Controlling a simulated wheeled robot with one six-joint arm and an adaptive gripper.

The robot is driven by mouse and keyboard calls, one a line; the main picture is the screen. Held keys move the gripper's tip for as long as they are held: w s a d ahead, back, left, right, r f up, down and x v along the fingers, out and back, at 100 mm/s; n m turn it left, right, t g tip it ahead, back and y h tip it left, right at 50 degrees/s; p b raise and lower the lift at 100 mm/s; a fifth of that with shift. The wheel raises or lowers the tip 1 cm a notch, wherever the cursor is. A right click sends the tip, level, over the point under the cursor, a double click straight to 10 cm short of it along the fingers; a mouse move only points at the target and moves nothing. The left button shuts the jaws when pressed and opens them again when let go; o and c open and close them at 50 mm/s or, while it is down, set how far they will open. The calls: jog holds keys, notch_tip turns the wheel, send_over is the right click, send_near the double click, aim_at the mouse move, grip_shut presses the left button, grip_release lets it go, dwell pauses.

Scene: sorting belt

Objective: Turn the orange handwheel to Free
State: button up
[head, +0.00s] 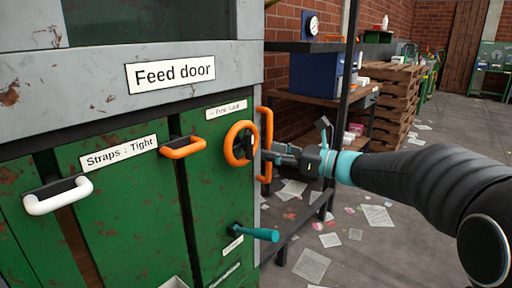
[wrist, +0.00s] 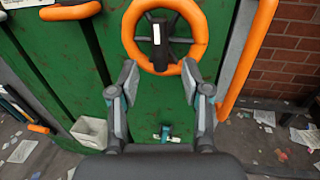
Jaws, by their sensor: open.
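The orange handwheel (head: 233,143) is mounted on the green panel under a small label (head: 226,110) that seems to read "Free" and "Lock". In the wrist view the handwheel (wrist: 195,47) fills the upper middle, with a dark hub and a white mark on it. My gripper (head: 262,146) is at the wheel's right side in the head view. In the wrist view my gripper (wrist: 160,78) is open, its two fingers apart below the wheel's lower rim. Nothing is between the fingers. I cannot tell whether they touch the rim.
An orange vertical bar (head: 267,172) stands close right of the wheel. A teal lever (head: 262,234) sticks out below. An orange handle (head: 182,148) and a white handle (head: 58,196) are to the left. Papers litter the floor at right.

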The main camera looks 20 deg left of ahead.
aim_at(256, 148)
jog(key=shift+w+a, duration=0.15)
jog(key=shift+a, duration=0.75)
jog(key=shift+w+a, duration=0.2)
jog(key=shift+a, duration=0.7)
jog(key=shift+w+a, duration=0.15)
jog(key=shift+a, duration=0.75)
grip_shut()
